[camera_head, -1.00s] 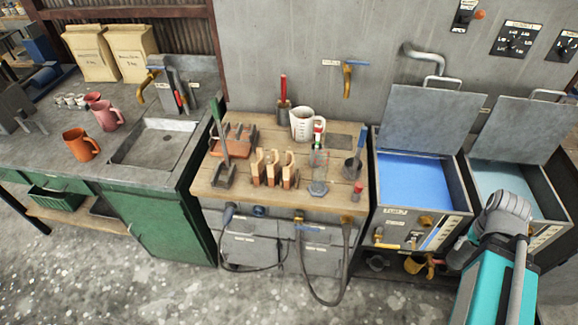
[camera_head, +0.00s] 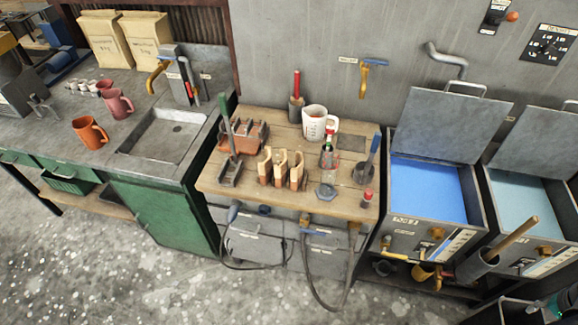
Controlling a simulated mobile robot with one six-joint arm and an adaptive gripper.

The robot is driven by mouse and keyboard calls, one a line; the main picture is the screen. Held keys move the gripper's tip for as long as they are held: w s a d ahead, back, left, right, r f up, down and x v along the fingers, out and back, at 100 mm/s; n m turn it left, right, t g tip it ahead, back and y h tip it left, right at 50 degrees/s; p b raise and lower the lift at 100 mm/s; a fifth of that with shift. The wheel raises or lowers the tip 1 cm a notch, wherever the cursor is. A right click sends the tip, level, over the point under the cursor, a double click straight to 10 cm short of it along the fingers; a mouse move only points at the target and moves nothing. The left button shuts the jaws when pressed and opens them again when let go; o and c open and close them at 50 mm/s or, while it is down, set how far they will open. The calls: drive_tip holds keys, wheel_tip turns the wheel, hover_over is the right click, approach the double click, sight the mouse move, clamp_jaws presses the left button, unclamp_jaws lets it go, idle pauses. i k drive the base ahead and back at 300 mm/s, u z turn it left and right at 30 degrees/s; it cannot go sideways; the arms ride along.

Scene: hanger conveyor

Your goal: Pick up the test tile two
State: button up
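Three upright tan tiles stand in a row near the front of the wooden worktable (camera_head: 222,189): a left tile (camera_head: 265,167), a middle tile (camera_head: 280,168) and a right tile (camera_head: 297,171). They look like the test tiles, but I cannot read any number on them, so which is tile two is not certain. My gripper is not in view. Only a teal piece of my arm shows at the bottom right corner, well away from the tiles.
A brush in a dark holder (camera_head: 229,172) stands left of the tiles; a glass bottle (camera_head: 328,158) stands right. Behind are a reddish-brown rack (camera_head: 240,143) and a white jug (camera_head: 314,124). A blue-filled tank (camera_head: 428,190) stands right of the table, a sink (camera_head: 165,138) left.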

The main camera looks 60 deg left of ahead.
sight(281, 172)
drive_tip(key=k, duration=1.55)
drive_tip(key=u, duration=1.4)
drive_tip(key=i, duration=0.8)
drive_tip(key=u, duration=0.1)
